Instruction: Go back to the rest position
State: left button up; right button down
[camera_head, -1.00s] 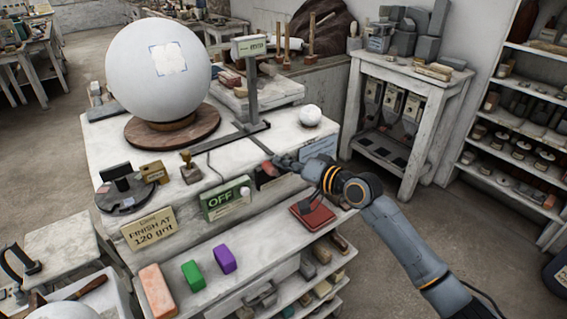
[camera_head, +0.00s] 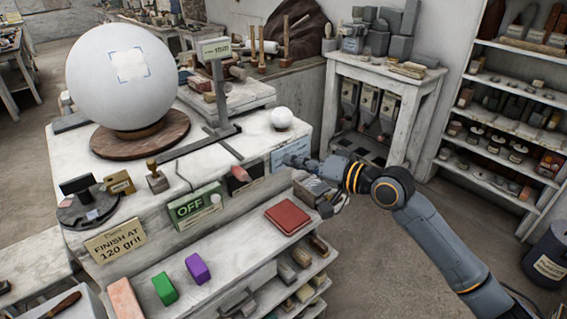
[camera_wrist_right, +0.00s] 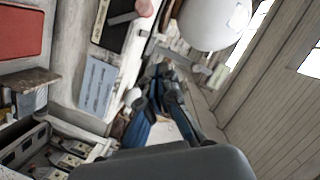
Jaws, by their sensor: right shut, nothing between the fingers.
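My right gripper (camera_head: 290,160) is shut and empty, beside the right edge of the marble-topped bench (camera_head: 258,148), near a blue card on its side. In the right wrist view its closed fingers (camera_wrist_right: 158,76) show in the middle, with nothing between them. My right arm reaches in from the lower right. My left gripper is not in view.
A large white sphere (camera_head: 118,76) rests on a round wooden base (camera_head: 140,148). A small white ball (camera_head: 281,118) sits near the bench's right corner. A red pad (camera_head: 287,216) lies on the lower shelf. Open floor lies right of the bench, before shelving (camera_head: 505,120).

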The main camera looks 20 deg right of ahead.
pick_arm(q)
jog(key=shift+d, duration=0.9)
